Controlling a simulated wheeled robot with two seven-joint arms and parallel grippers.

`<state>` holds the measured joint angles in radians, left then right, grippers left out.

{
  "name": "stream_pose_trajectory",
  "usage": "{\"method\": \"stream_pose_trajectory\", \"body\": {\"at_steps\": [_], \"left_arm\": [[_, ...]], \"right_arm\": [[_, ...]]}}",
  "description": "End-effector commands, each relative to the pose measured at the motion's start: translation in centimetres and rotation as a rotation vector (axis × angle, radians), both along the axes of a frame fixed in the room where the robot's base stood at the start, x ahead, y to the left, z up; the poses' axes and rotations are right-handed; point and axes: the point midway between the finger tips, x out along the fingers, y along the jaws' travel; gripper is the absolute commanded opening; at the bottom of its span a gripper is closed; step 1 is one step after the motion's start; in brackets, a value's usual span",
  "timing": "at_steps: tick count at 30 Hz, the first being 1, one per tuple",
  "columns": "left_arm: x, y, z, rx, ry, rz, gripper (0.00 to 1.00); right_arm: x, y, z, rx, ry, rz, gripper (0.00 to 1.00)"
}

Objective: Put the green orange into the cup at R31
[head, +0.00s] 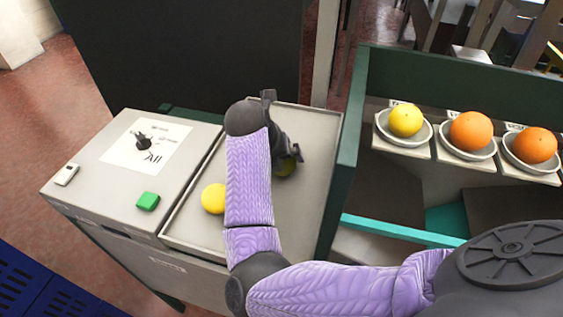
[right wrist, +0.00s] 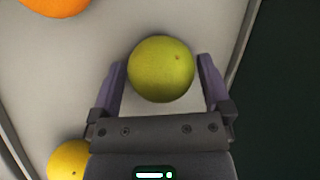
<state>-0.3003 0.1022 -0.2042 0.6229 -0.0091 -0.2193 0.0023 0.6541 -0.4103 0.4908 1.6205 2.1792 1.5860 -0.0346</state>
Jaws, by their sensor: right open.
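The green orange (right wrist: 161,69) lies on the grey tray (head: 313,205). In the right wrist view it sits between the fingertips of my right gripper (right wrist: 161,75), which is open with a gap on each side. In the head view, my right gripper (head: 286,155) and arm cover most of the green orange (head: 287,167). Three cups stand in a row at the right, holding a yellow fruit (head: 405,119), an orange (head: 470,131) and another orange (head: 535,145). Their labels are too small or hidden to read, so I cannot tell which is R31. My left gripper is out of view.
A yellow fruit (head: 213,198) lies on the tray left of my arm. The right wrist view shows an orange fruit (right wrist: 56,5) at its upper left. A control panel with a green button (head: 148,201) stands left. A dark green wall (head: 352,130) separates tray and cups.

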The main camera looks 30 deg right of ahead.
Motion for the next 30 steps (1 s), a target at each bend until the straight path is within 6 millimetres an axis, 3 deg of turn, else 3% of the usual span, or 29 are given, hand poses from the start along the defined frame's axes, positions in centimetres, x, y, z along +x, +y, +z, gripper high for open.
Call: {"method": "stream_pose_trajectory", "body": {"at_steps": [4,15,16,17,24,30], "left_arm": [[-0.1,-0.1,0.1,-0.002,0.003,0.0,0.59],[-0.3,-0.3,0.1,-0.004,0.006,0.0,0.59],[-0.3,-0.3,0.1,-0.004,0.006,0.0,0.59],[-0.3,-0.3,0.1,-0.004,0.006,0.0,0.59],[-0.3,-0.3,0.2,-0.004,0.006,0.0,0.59],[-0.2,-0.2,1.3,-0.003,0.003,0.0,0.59]], "right_arm": [[0.0,0.0,0.1,-0.001,0.0,0.0,1.0],[0.0,0.0,0.1,-0.002,0.0,0.001,0.22],[0.0,0.0,0.1,-0.002,0.0,0.001,0.2],[0.0,0.0,0.1,-0.002,0.0,0.001,0.1],[0.1,0.0,0.8,-0.003,-0.003,0.001,0.1],[0.1,0.0,4.9,-0.003,-0.006,-0.001,0.1]]}}
